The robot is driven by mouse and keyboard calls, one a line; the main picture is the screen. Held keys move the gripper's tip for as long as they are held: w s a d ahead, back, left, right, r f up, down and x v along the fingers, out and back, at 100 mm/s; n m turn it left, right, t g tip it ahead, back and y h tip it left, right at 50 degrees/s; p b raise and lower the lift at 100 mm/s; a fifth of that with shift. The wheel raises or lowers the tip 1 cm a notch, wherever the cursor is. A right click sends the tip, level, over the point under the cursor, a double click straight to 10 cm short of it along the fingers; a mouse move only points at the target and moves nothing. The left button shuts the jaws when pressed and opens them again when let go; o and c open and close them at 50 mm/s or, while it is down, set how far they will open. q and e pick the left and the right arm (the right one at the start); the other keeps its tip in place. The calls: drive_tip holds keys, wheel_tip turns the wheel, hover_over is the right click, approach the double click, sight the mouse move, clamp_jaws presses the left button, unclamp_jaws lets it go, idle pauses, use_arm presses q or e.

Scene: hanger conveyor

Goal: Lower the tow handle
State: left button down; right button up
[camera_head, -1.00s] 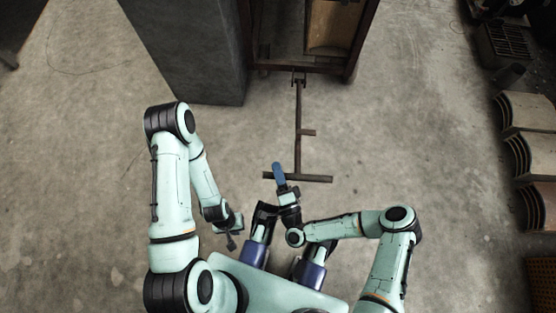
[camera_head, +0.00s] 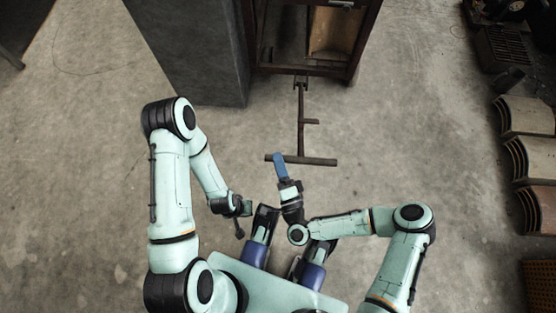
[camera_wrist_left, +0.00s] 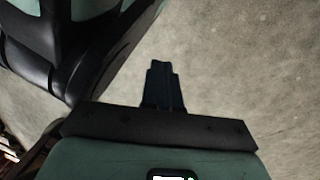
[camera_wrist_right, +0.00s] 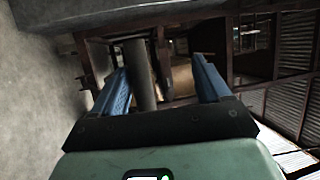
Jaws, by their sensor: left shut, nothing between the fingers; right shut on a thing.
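The tow handle (camera_head: 301,128) is a dark thin stem running from the cart toward me, with a crossbar (camera_head: 318,162) at its near end and a short side peg. My right gripper (camera_head: 280,158), with blue fingers, is shut on the left part of the crossbar. In the right wrist view the dark bar (camera_wrist_right: 140,76) stands between the two blue fingers. My left gripper (camera_head: 238,228) is shut and empty, well left of the handle near my base. Its closed fingers show in the left wrist view (camera_wrist_left: 162,86) over bare floor.
The dark-framed cart (camera_head: 300,70) with a wooden panel stands beyond the handle. A tall grey block (camera_head: 195,55) stands left of it. Curved panels (camera_head: 528,160) and dark machinery line the right side. The concrete floor around the handle is clear.

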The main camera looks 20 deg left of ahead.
drive_tip(key=o, duration=0.4)
drive_tip(key=r, duration=0.2)
drive_tip(key=r+p, duration=0.1)
drive_tip(key=r, duration=0.2)
drive_tip(key=shift+s+a+r, duration=0.15)
drive_tip(key=shift+s+r, duration=0.1)
drive_tip(key=shift+r, duration=0.15)
drive_tip(key=r, duration=0.1)
drive_tip(key=r+p, duration=0.1)
drive_tip(key=r, duration=0.1)
drive_tip(key=r+p, duration=0.1)
drive_tip(key=shift+s+r, duration=0.25)
drive_tip(key=shift+r, duration=0.1)
drive_tip(key=c, duration=0.4)
use_arm(q)
drive_tip(key=w+d+r+t, duration=0.1)
drive_tip(key=w+r+t, duration=0.1)
drive_tip(key=w+r, duration=0.2)
wheel_tip(320, 180, up, 2)
drive_tip(key=shift+w+d+r+m, duration=0.25)
drive_tip(key=shift+w+d+m, duration=0.05)
drive_tip(key=shift+d, duration=0.1)
use_arm(e)
drive_tip(key=shift+w+r, duration=0.1)
drive_tip(key=shift+r, duration=0.55)
